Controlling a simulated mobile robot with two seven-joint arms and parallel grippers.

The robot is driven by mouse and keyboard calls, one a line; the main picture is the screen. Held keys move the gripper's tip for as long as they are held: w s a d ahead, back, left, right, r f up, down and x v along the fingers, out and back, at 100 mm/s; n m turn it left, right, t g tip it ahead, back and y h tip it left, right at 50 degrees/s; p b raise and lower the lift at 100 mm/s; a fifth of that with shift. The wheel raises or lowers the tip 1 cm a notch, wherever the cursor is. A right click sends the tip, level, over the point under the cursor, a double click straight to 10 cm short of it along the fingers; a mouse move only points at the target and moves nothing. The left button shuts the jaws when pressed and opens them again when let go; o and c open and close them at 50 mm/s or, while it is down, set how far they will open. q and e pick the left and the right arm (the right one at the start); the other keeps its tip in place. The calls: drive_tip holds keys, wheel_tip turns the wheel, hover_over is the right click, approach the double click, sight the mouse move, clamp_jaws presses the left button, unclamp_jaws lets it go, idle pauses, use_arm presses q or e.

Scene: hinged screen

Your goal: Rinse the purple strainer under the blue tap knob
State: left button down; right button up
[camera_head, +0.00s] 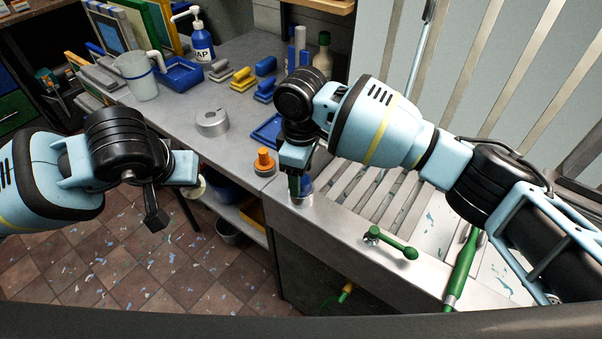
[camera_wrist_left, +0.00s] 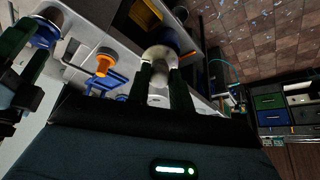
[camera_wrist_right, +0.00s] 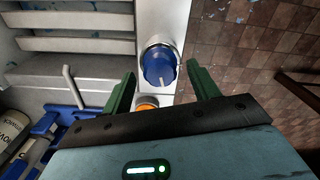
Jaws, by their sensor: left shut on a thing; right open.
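The blue tap knob (camera_wrist_right: 158,66) sits in a round metal collar on the grey counter edge. It shows in the head view (camera_head: 306,186), partly behind my right gripper (camera_head: 298,184). In the right wrist view my right gripper (camera_wrist_right: 160,88) is open and empty, its fingers pointing towards the knob, which appears between them. My left gripper (camera_wrist_left: 166,82) is shut on a round, pale, shiny thing (camera_wrist_left: 162,54), apparently the strainer. No purple shows on it. It is off the counter's front edge, left of the orange knob. In the head view the left fingers are mostly hidden.
An orange knob (camera_head: 264,161) stands on the counter left of the blue one. A green-handled lever (camera_head: 392,244) is to the right, by a slatted rack. A metal ring (camera_head: 212,123), a clear jug (camera_head: 136,76) and a soap bottle (camera_head: 202,42) stand further back. Shelves lie below the counter.

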wheel_tip(320, 180, up, 11)
idle(0.4)
drive_tip(key=shift+r, duration=0.1)
